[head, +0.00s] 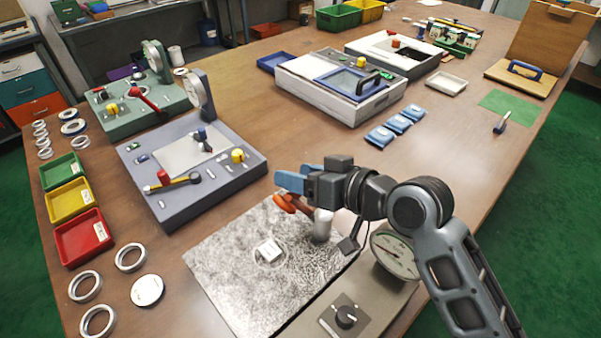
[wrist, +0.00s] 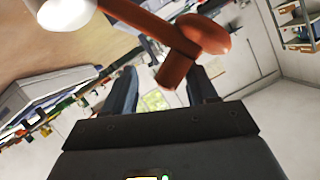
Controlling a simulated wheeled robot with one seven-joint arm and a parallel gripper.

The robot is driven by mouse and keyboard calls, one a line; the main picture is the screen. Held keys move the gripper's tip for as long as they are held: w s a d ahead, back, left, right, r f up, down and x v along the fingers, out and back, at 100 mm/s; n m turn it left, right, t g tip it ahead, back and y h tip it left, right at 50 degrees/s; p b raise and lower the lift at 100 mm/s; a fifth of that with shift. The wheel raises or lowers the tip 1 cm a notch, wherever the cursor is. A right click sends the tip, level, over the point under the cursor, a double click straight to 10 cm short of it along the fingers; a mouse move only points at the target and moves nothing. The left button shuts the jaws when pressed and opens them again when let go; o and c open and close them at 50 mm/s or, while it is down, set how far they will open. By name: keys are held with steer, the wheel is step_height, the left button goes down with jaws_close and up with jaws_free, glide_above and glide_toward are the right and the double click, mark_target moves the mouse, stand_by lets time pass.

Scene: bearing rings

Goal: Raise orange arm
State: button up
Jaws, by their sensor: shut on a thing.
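The orange arm (head: 287,204) shows just below my gripper in the head view, beside a pale rounded post (head: 322,226) over the speckled grey plate (head: 225,255). My gripper (head: 289,181) has blue fingers and is shut on the orange arm. In the wrist view the orange arm (wrist: 178,48) runs across the top, with a rounded knob and a short stub reaching down between the fingers (wrist: 165,85). The pale end of the post (wrist: 66,12) is at upper left there. The exact contact is partly hidden in the head view.
A round dial gauge (head: 394,252) and a box with a black knob (head: 345,316) stand close to my arm. A blue-grey fixture (head: 180,205) is to the left. Loose rings (head: 130,257) and coloured trays (head: 83,237) lie at the left. Blue packets (head: 397,125) lie behind.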

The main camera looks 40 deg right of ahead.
steer(key=v, duration=0.4)
steer(key=b+v, duration=0.1)
steer(key=v, duration=0.1)
steer(key=shift+s+d+f, duration=0.15)
steer(key=shift+s+f, duration=0.1)
steer(key=shift+s+r, duration=0.45)
steer(key=shift+s, duration=0.05)
steer(key=shift+o, duration=0.5)
